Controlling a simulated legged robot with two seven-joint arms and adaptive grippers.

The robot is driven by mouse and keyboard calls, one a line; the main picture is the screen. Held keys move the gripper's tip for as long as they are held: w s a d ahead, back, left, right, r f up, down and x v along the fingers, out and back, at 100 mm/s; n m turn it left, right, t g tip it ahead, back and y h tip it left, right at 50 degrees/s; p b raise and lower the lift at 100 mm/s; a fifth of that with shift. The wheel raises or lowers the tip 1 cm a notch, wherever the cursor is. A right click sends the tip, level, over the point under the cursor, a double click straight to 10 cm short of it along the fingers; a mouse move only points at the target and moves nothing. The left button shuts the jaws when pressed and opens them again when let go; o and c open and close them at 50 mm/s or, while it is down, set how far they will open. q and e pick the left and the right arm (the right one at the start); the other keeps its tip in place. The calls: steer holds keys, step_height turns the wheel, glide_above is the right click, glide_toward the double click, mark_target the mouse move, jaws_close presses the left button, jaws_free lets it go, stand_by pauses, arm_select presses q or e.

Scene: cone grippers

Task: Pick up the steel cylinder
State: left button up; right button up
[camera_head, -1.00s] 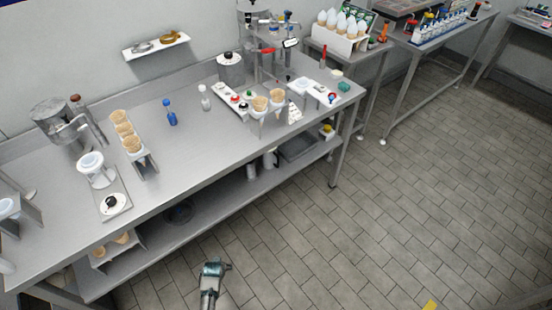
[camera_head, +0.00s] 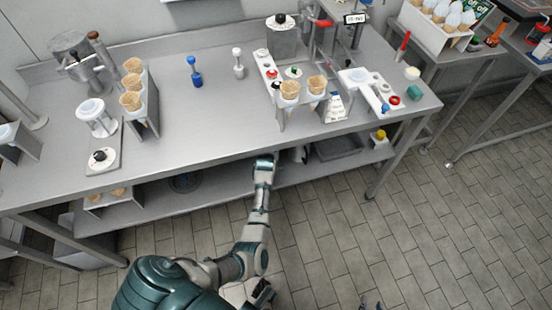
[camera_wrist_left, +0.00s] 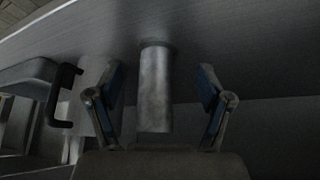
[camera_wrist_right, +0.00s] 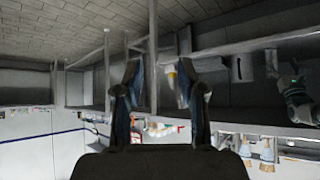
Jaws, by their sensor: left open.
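The steel cylinder (camera_wrist_left: 155,90) is a plain grey upright cylinder in the middle of the left wrist view. My left gripper (camera_wrist_left: 161,70) is open, with one finger on each side of the cylinder and a visible gap to each. In the head view my left arm reaches to the lower shelf (camera_head: 215,192) under the table edge, and its hand hides the cylinder there. My right gripper (camera_head: 370,301) shows only in part at the bottom edge of the head view, over the floor. In the right wrist view its fingers (camera_wrist_right: 160,85) are apart with nothing between them.
A container with a dark handle (camera_wrist_left: 65,95) stands left of the cylinder in the left wrist view. The table top (camera_head: 200,125) lies above the shelf and carries cone holders (camera_head: 147,105), a blue bottle (camera_head: 195,72) and a white bottle (camera_head: 238,62). The tiled floor at right is clear.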

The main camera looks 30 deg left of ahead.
mark_target(274, 154)
arm_select(q)
steer(key=shift+w+a+f+b, duration=0.15)
steer(key=shift+w, duration=0.35)
steer(key=shift+w+a+f+b, duration=0.1)
steer(key=shift+w+b, duration=0.05)
steer(key=shift+w, duration=0.3)
steer(key=shift+w+d+r, duration=0.1)
steer(key=shift+w+r, duration=0.2)
steer(key=shift+w+b, duration=0.25)
steer(key=shift+b, duration=0.05)
steer(key=w+a+b, duration=0.1)
steer(key=w, duration=0.1)
steer(key=w+a+f+b, duration=0.1)
steer(key=a, duration=0.1)
steer(key=shift+w+f+b, duration=0.2)
steer(key=shift+w+b, duration=0.1)
steer(key=shift+w, duration=0.1)
steer(key=shift+w+d+r, duration=0.1)
steer(key=shift+d+r, duration=0.15)
steer(key=c, duration=1.2)
jaws_close()
arm_select(e)
steer(key=w+a+r+t+y, duration=0.2)
steer(key=w+a+r+t, duration=0.1)
steer(key=w+r+t, duration=0.4)
steer(key=shift+r+t, duration=0.6)
steer(key=shift+r, duration=0.35)
